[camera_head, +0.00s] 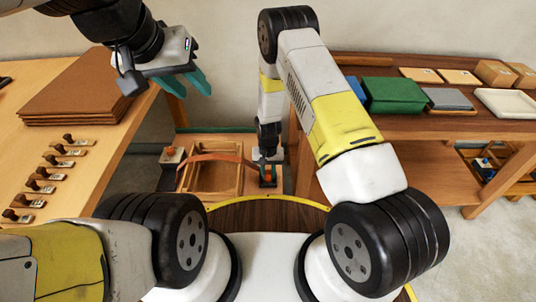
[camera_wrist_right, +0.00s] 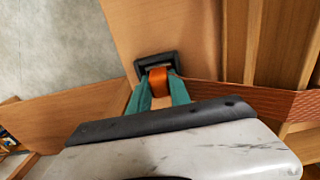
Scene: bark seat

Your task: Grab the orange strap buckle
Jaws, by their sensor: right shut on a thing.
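The orange strap buckle (camera_wrist_right: 162,83) shows in the right wrist view as an orange piece by a dark, squarish frame against light wood. My right gripper (camera_wrist_right: 161,92) has its teal fingertips on either side of the orange piece and is shut on it. In the head view my right gripper (camera_head: 268,168) reaches down low in the middle, and the buckle is mostly hidden there. The orange-red strap (camera_head: 222,156) runs left from it in an arc. My left gripper (camera_head: 194,88) hangs at the upper left, its teal fingers apart and empty.
A wooden table (camera_head: 95,150) at the left holds stacked brown sheets (camera_head: 75,88) and a row of dark-knobbed pieces. A wooden shelf unit (camera_head: 440,125) at the right carries a green box (camera_head: 392,95) and a white tray (camera_head: 508,103). Wooden framing (camera_head: 212,178) lies beneath the strap.

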